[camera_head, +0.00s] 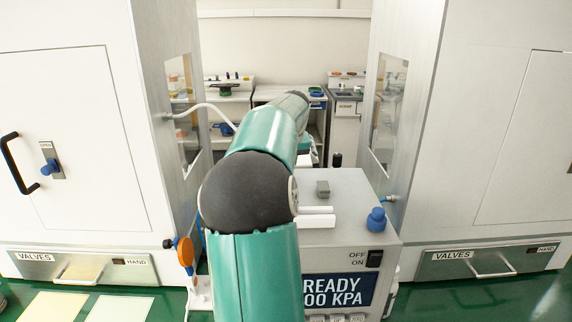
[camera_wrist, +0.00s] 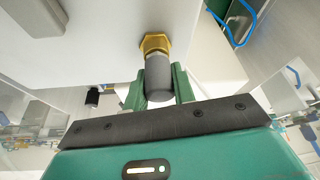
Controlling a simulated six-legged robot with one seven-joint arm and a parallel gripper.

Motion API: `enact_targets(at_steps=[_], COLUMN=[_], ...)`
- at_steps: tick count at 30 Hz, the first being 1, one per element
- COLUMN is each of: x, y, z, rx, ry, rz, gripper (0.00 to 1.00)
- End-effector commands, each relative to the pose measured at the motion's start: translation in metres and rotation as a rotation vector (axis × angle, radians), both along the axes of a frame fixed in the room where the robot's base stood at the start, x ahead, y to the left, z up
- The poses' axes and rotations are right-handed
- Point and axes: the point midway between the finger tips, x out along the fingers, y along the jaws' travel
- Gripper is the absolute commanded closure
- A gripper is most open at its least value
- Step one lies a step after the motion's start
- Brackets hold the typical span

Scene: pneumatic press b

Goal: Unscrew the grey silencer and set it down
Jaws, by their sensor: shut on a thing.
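The grey silencer (camera_wrist: 159,76) is a small dark grey cylinder in the wrist view. It sits against a brass hex fitting (camera_wrist: 155,43) on the underside or side of a pale box. My gripper (camera_wrist: 159,88) has its two green fingers on either side of the silencer and is shut on it. Whether the threads are still engaged cannot be seen. In the head view my arm hides the gripper and the silencer.
The press box (camera_head: 350,205) has a blue knob (camera_head: 376,219), an OFF/ON switch (camera_head: 375,259) and a READY display (camera_head: 338,291). White cabinets stand close on the left (camera_head: 75,120) and right (camera_head: 500,130). An orange-handled valve (camera_head: 185,251) is at the box's left. Benches (camera_head: 290,95) stand behind.

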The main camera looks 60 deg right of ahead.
Motion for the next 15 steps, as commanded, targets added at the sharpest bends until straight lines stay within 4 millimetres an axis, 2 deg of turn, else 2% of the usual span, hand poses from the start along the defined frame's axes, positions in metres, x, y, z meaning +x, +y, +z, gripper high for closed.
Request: enact_targets(at_steps=[5,15], x=[-0.0005,-0.0005], y=[0.0000,-0.0001], z=[0.0006,0.0006], rx=[0.000,-0.001], ry=[-0.002,-0.001], rz=[0.112,0.154], gripper=[0.96,0.96])
